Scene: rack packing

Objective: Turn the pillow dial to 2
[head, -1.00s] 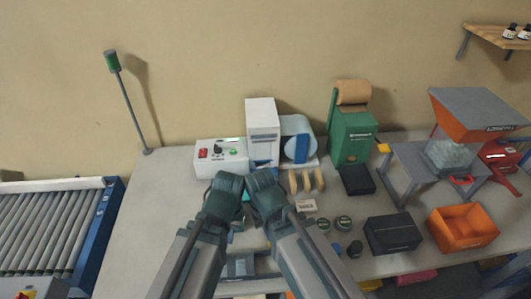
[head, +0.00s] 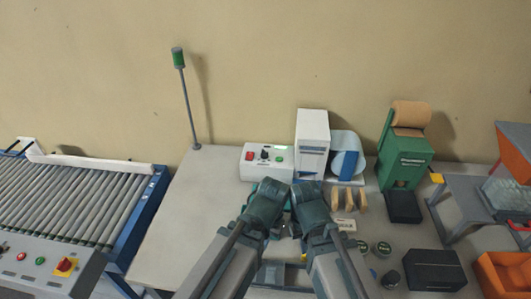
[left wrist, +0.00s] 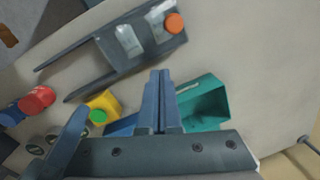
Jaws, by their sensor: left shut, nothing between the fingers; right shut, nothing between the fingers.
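A white control box (head: 250,173) stands at the back of the table, with a red switch at its left, a small black dial (head: 264,154) in the middle and a green button at its right. I take this as the pillow dial; its setting is too small to read. A white machine with a blue and white roll (head: 346,154) stands just right of it. My right gripper (head: 308,196) is in front of the box, apart from the dial, its fingers mostly hidden by the arm. My left gripper shows in the left wrist view (left wrist: 159,100), shut and empty above the table.
The left wrist view shows a teal bin (left wrist: 212,104), a dark forked holder (left wrist: 110,58) with an orange-capped item, and a yellow item (left wrist: 103,106). A green paper dispenser (head: 404,160) stands right. A roller conveyor (head: 80,200) lies left. The table's left part (head: 190,215) is clear.

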